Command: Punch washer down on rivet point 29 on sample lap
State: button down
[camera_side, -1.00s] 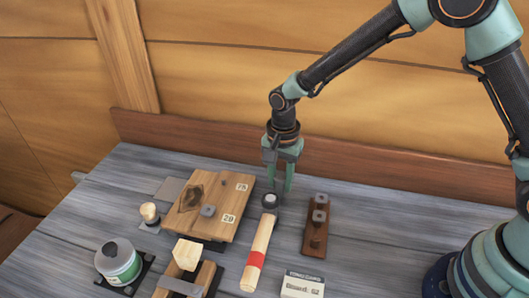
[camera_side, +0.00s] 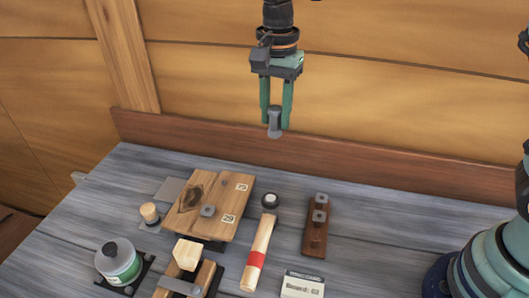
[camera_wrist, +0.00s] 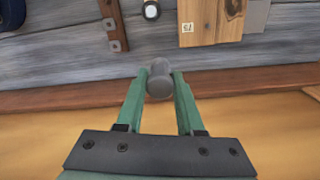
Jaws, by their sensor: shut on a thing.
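My gripper (camera_side: 275,120) is raised high above the back of the bench, in front of the wall. It is shut on a grey metal punch (camera_side: 274,122), which also shows between the fingertips in the wrist view (camera_wrist: 160,82). The wooden sample lap (camera_side: 226,192) lies on the bench, below and left of my gripper. A square grey washer (camera_side: 208,211) sits on the lap beside the label 29 (camera_side: 229,219). A second label (camera_side: 242,187) is near the lap's back right corner. The rivet point under the washer cannot be made out.
A hammer (camera_side: 260,247) with a red-banded handle lies right of the lap. Further right is a brown strip (camera_side: 315,240) with grey pieces.

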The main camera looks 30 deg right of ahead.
jog(key=a+f, duration=0.3)
jog(key=a, duration=0.5)
jog(key=a+f, duration=0.2)
jog(key=a, duration=0.6)
jog(key=shift+s+a+f, duration=0.1)
jog(key=shift+s+f, duration=0.1)
jog(key=shift+f, duration=1.3)
jog(key=shift+s+a+f, duration=0.1)
jog(key=shift+s+f, duration=0.1)
jog(key=shift+f, duration=1.3)
jog(key=shift+f, duration=0.15)
jog(key=shift+f, duration=0.4)
jog(key=shift+f, duration=0.2)
jog(key=shift+c, duration=2.3)
grip_release()
